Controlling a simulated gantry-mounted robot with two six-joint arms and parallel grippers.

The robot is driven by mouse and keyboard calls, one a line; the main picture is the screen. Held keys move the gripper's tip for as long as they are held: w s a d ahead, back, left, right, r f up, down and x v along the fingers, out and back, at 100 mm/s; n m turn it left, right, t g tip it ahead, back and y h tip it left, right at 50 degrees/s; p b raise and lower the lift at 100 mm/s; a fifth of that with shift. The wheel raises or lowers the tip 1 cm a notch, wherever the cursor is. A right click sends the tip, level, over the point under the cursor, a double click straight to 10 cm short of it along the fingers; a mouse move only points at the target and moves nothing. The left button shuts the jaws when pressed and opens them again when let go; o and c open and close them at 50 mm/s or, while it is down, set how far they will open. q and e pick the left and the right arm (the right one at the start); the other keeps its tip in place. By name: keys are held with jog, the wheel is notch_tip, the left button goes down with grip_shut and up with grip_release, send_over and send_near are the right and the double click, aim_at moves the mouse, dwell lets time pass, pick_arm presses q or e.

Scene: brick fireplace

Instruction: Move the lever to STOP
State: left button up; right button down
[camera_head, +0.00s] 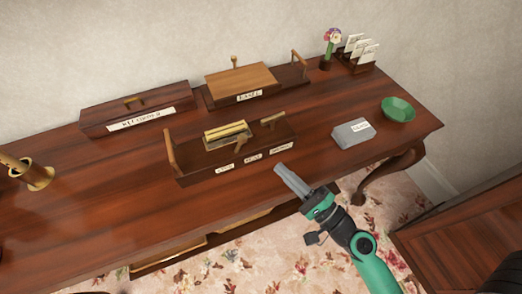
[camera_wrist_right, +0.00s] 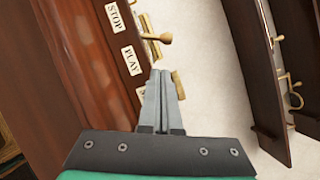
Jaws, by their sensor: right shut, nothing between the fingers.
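A dark wooden box with a brass mechanism (camera_head: 226,131) stands on the desk, with three white labels along its front edge. In the right wrist view the STOP label (camera_wrist_right: 114,17) and the PLAY label (camera_wrist_right: 131,60) are readable; the third is mostly hidden. A brass lever with a round knob (camera_wrist_right: 164,38) juts out beside the stretch between STOP and PLAY. My right gripper (camera_head: 278,167) is shut and empty, in front of the box's right end. In the wrist view its fingertips (camera_wrist_right: 160,72) appear just below the knob, with a visible gap. My left gripper is out of view.
Behind the box are a long labelled case (camera_head: 137,108) and another wooden box (camera_head: 240,80). A grey block (camera_head: 353,133), a green bowl (camera_head: 398,108), a card holder (camera_head: 358,66) and a flower vase (camera_head: 326,62) stand to the right. The desk's front right is clear.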

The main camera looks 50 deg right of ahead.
aim_at(239, 144)
jog(key=shift+w+r, duration=0.2)
jog(key=shift+w, duration=0.15)
jog(key=p+x, duration=0.3)
jog(key=x, duration=0.5)
jog(key=shift+w, duration=0.6)
